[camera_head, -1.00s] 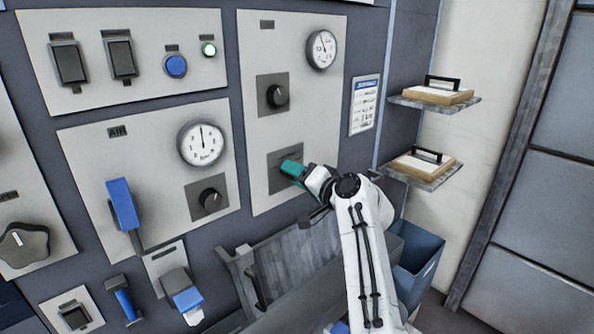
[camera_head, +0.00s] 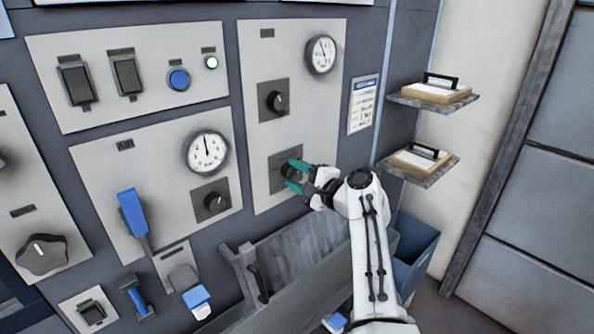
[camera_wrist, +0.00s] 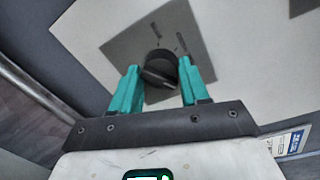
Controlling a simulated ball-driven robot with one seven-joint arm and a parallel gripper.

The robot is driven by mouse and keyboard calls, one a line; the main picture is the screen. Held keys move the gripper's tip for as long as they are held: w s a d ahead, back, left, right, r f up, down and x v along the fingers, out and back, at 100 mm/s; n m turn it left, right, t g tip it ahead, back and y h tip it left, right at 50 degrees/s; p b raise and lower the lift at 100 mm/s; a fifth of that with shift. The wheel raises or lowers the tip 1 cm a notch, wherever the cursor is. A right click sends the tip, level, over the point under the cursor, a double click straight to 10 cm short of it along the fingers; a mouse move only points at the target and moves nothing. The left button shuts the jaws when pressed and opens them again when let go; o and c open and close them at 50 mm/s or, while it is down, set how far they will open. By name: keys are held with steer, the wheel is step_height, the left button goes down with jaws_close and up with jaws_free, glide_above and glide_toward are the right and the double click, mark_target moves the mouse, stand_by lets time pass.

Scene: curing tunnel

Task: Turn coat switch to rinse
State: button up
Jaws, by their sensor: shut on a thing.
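A black rotary knob (camera_head: 288,172) sits on a dark grey square plate low on the tall right-hand panel. My gripper (camera_head: 291,175) is at this knob, its two teal fingers one above the other. In the wrist view the knob (camera_wrist: 160,73) lies between the fingers, and the gripper is shut on it. Two small labels show on the plate (camera_wrist: 186,25) beyond the knob, too blurred to read. The knob's exact pointing direction is hard to tell.
Above is a similar knob (camera_head: 276,102) and a round gauge (camera_head: 321,55). A blue lever (camera_head: 132,214) and an air gauge (camera_head: 207,152) are on the left. A grey trough (camera_head: 300,250) and a blue bin (camera_head: 418,250) lie below. Two shelves (camera_head: 424,178) jut out at right.

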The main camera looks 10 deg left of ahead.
steer(key=shift+d+r+m+p, duration=0.1)
steer(key=shift+m+p, duration=0.45)
steer(key=shift+m, duration=0.75)
steer(key=o, duration=1)
steer(key=shift+o, duration=0.2)
steer(key=v, duration=1)
steer(key=shift+d+b, duration=0.3)
steer(key=shift+d, duration=0.05)
steer(key=shift+s, duration=0.1)
